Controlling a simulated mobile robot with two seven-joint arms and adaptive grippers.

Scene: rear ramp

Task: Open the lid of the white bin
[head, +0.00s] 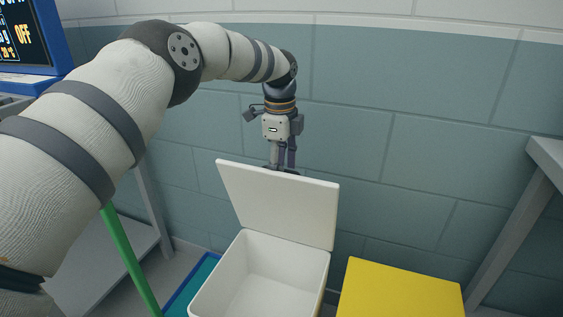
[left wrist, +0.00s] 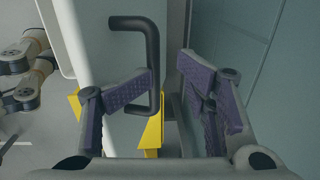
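The white bin (head: 318,285) stands low in the middle of the head view, its empty-looking inside showing. Its white lid (head: 283,207) is raised, tilted up along the wall-side edge. My left gripper (head: 283,167) is at the lid's top edge, on its far side, with the fingertips partly hidden. In the left wrist view, a dark bar handle (left wrist: 151,45) stands out from the pale lid panel (left wrist: 95,40). The fingers of my left gripper (left wrist: 168,78) are apart; one overlaps the handle in the picture. I cannot tell whether it touches. My right gripper is not in view.
A yellow box (head: 400,292) stands right of the bin, and a blue-edged tray (head: 178,300) lies left of it. A green pole (head: 130,262) and a grey shelf (head: 90,265) are at left. A tiled wall (head: 420,130) is close behind. A grey table (head: 545,155) is at right.

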